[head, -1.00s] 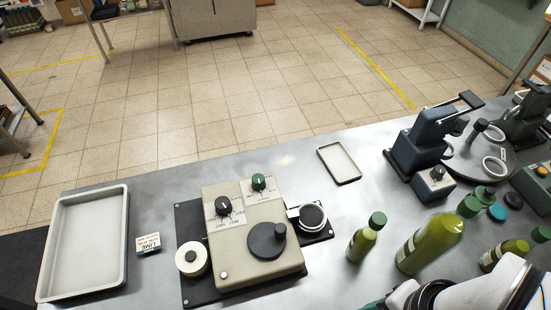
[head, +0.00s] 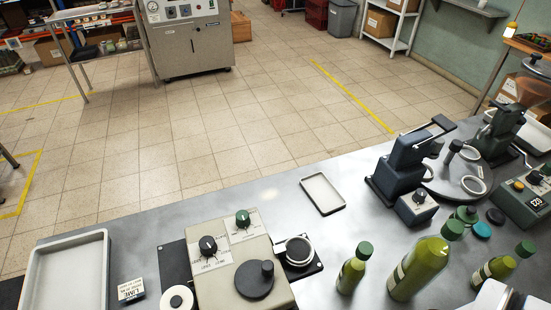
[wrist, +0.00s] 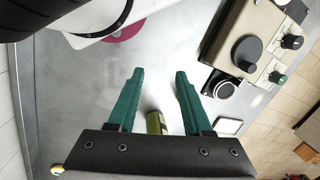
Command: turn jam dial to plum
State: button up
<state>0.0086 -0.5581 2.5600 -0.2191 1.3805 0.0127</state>
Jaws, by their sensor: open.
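A beige machine (head: 226,277) stands at the bottom centre of the head view. It has a black dial (head: 208,246) and a green dial (head: 243,219), each over a pale label plate. The print is too small to tell which is the jam dial or where each points. In the wrist view the black dial (wrist: 291,41) and green dial (wrist: 277,77) are at the right. My gripper (wrist: 158,73) is open with green fingers, well left of both dials there, touching neither. The head view does not show its fingers.
The machine's top bears a dark crank (head: 255,280). A dark-rimmed round holder (head: 298,252) sits beside it. Green bottles (head: 420,268) stand at the right. A small tray (head: 322,195) lies behind, a large tray (head: 30,280) at left. Bare steel lies between the small tray and the machine.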

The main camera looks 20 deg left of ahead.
jog(key=shift+o, duration=1.1)
jog(key=shift+w+a+r, duration=0.1)
jog(key=shift+w+r, duration=0.1)
jog(key=shift+w, duration=0.05)
jog(key=shift+o, duration=0.7)
jog(key=w+a+r+n, duration=0.1)
jog(key=w+a+r, duration=0.3)
jog(key=w, duration=0.5)
jog(key=shift+r+h, duration=0.3)
jog(key=shift+r, duration=0.05)
jog(key=n+h, duration=0.1)
jog(key=n, duration=0.1)
send_over(242, 215)
notch_tip(242, 215, down, 4)
jog(key=r, duration=0.1)
notch_tip(242, 215, down, 15)
jog(key=shift+f, duration=0.45)
grip_shut()
